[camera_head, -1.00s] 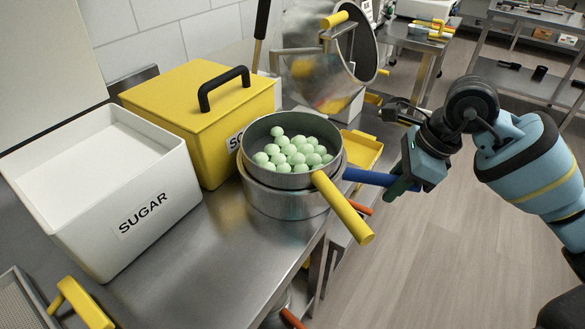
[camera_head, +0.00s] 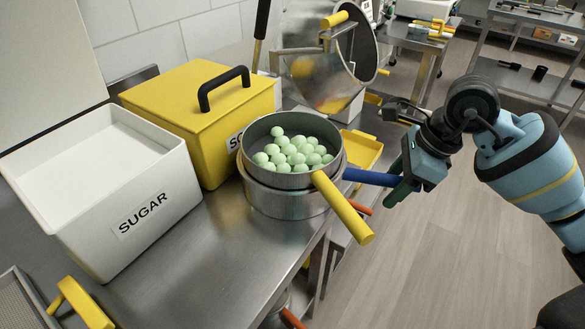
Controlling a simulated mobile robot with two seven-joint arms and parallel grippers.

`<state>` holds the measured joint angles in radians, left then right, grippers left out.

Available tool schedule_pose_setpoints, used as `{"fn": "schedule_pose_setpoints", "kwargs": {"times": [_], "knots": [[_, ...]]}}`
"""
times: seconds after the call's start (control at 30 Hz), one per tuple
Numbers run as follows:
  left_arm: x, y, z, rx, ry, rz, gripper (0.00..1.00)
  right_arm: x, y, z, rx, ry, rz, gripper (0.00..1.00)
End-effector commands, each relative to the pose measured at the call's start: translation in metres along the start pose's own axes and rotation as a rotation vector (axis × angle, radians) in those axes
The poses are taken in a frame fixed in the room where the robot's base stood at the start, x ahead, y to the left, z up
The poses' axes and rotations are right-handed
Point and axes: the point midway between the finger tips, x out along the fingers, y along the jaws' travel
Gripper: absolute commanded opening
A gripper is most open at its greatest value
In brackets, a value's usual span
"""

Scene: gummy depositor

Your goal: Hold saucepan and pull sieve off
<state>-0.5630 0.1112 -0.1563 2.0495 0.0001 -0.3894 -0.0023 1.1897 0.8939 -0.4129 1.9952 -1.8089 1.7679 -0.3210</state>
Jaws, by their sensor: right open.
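The sieve (camera_head: 252,134) sits on top of the saucepan (camera_head: 285,208), full of pale green balls (camera_head: 293,152). Its yellow handle (camera_head: 343,207) sticks out toward the front right. The saucepan stands on the metal counter; its blue handle (camera_head: 366,177) points right. My right gripper (camera_head: 402,184) is open at the outer end of the blue handle, with its fingers about the handle; whether they touch it I cannot tell. My left gripper is not in view.
A white SUGAR bin (camera_head: 120,215) and a yellow lidded box (camera_head: 190,115) stand left of the pans. A yellow tray (camera_head: 362,150) lies behind the blue handle. A yellow-handled item (camera_head: 78,302) is at bottom left. The counter (camera_head: 215,265) in front is clear.

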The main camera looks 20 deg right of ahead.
Motion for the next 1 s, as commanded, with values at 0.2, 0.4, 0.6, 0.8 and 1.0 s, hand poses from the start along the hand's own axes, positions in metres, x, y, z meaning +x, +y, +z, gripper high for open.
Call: {"fn": "schedule_pose_setpoints", "kwargs": {"times": [0.2, 0.4, 0.6, 0.8, 1.0], "knots": [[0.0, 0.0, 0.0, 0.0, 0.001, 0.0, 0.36, -0.026, -0.001, 0.0, 0.0, -0.001, -0.006, 0.47], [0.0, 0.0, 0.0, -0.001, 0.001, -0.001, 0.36, -0.066, -0.001, 0.0, 0.0, -0.002, -0.006, 0.47], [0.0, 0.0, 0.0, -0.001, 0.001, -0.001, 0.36, -0.1, -0.001, 0.0, 0.001, -0.001, -0.005, 0.47], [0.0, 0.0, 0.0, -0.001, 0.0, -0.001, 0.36, -0.117, 0.0, 0.0, 0.0, -0.001, -0.002, 0.47], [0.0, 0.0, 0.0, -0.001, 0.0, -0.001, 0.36, -0.119, 0.0, 0.0, 0.0, 0.0, 0.0, 0.47]]}}
